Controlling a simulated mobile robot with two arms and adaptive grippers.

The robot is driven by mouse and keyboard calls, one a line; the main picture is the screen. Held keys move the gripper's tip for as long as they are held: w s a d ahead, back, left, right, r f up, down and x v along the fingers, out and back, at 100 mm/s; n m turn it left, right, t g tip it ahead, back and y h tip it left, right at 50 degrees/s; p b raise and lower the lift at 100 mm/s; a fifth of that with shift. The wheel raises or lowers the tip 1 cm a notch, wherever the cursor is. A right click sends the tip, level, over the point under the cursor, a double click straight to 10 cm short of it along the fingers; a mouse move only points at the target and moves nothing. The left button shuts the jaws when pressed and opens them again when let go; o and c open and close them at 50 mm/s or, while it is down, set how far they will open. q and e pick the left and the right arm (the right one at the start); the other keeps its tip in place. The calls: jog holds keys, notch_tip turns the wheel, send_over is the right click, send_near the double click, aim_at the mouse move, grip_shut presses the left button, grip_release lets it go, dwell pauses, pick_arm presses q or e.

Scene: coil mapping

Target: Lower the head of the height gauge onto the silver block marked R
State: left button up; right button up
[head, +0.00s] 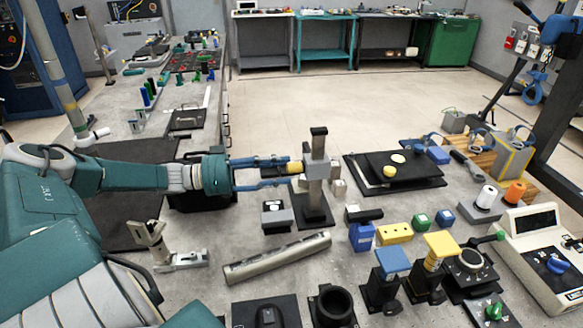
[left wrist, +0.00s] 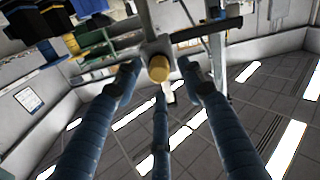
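The height gauge (head: 316,172) stands upright on a dark base in the middle of the bench, with a grey head on its column and a yellow knob (head: 295,167) on its left side. My left gripper (head: 290,172) reaches in from the left, its blue fingers around the knob. In the left wrist view the knob (left wrist: 158,68) lies between the spread fingertips (left wrist: 159,72), with gaps on both sides. A small silver block (head: 339,188) shows just right of the column; I cannot read any mark on it. My right gripper is not in view.
A long metal bar (head: 278,258) and a dark block with a grey top (head: 277,214) lie in front of the gauge. A black plate (head: 430,178) lies to the right. Blue and yellow fixtures (head: 395,262) crowd the front right.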

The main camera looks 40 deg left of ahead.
aim_at(287, 167)
pick_arm(q)
jog(key=shift+x, duration=1.8)
jog(key=shift+a, duration=0.1)
grip_shut()
